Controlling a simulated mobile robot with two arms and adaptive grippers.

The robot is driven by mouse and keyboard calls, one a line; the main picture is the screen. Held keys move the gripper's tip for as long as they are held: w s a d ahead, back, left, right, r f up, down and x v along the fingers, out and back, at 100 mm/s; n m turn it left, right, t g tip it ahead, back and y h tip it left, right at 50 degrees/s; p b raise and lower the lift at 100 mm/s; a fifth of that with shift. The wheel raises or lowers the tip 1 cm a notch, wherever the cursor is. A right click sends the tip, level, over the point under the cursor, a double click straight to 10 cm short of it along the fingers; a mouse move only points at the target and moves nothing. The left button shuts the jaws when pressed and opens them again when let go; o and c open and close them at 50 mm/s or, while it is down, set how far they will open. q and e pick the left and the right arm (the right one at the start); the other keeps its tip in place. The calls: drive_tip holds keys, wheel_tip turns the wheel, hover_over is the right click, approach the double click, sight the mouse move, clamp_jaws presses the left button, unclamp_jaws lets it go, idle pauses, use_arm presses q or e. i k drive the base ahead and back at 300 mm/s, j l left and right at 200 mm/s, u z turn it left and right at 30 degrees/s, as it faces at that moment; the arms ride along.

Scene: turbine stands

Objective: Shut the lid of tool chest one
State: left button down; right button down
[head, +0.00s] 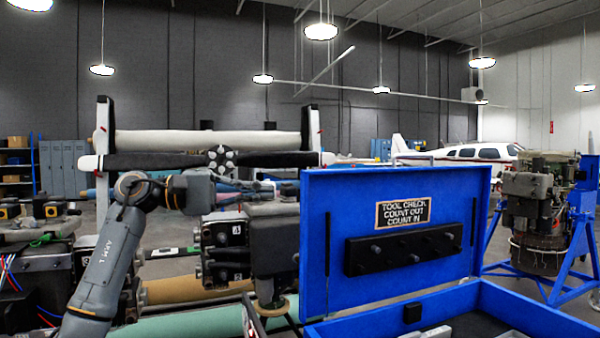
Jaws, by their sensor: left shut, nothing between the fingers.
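A blue tool chest (546,316) stands at the lower right of the head view, cut off by the bottom edge. Its lid (470,190) stands open and upright, with its inner side facing me. The lid bears a "TOOL CHECK COUNT OUT COUNT IN" plate and a black rack with knobs. I see no chest number. My left gripper (264,187) is shut and empty, to the left of the lid's upper left corner. It appears apart from the lid, though depth is hard to judge. My right gripper is not in view.
A dark engine (272,240) stands just left of the lid, below my left gripper. A propeller (160,160) is behind my arm. Another engine (535,215) sits on a blue stand (582,225) at the right. Grey tool pieces (440,331) lie inside the chest.

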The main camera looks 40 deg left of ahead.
sight(368, 235)
drive_tip(key=i+j, duration=1.1)
drive_tip(key=j, duration=0.25)
